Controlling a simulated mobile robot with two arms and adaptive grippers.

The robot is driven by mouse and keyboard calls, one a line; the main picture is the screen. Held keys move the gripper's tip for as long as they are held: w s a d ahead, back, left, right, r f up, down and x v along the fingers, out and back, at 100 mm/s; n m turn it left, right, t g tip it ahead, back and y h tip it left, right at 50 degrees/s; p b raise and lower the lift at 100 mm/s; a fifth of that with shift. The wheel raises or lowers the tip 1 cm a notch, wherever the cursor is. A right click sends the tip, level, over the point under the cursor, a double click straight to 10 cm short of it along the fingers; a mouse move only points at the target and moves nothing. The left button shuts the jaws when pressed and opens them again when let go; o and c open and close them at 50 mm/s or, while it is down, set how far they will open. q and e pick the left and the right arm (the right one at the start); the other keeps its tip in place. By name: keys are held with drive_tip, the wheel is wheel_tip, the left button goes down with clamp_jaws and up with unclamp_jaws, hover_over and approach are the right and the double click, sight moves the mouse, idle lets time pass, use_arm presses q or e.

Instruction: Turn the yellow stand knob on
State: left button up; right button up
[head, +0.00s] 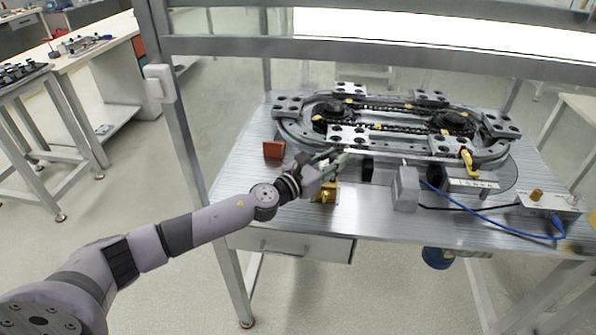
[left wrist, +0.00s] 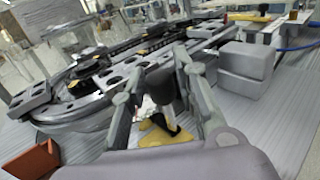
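The yellow stand (head: 325,192) is near the front left of the metal table, beneath my left gripper, which hides part of it. In the left wrist view its yellow base (left wrist: 165,136) lies low between the fingers, with a dark part on it. A dark block-like piece (left wrist: 162,88) shows between the fingertips; I cannot tell whether it is the stand's knob or stands behind it. My left gripper (head: 335,160) is open, its fingers spread in the left wrist view (left wrist: 155,85). I see no grip on anything. My right gripper is not in view.
The oval ring track (head: 345,133) fills the back of the table. A grey box (head: 405,188) and a control box (head: 550,203) with a blue cable stand to the right. A reddish-brown block (head: 273,150) sits left. A metal frame bar crosses above. The front left tabletop is clear.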

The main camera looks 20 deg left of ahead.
use_arm(q)
wheel_tip(320, 180, up, 10)
drive_tip(key=p, duration=0.5)
drive_tip(key=shift+w+f, duration=0.1)
drive_tip(key=shift+d, duration=0.2)
drive_tip(key=s+d+n+t+y+p, duration=0.1)
drive_tip(key=s+d+p, duration=0.35)
drive_tip(key=s, duration=0.75)
drive_tip(key=s+a+r+n+y+p, duration=0.1)
drive_tip(key=s+a+y, duration=0.1)
drive_tip(key=s, duration=0.3)
drive_tip(key=s+a+r+n+y+p, duration=0.1)
drive_tip(key=s+a+r+n+y, duration=0.1)
drive_tip(key=s, duration=0.4)
drive_tip(key=shift+s+r+n+y+p, duration=0.15)
drive_tip(key=shift+r+n+y+p, duration=0.15)
drive_tip(key=shift+y, duration=0.6)
drive_tip(key=shift+f, duration=0.15)
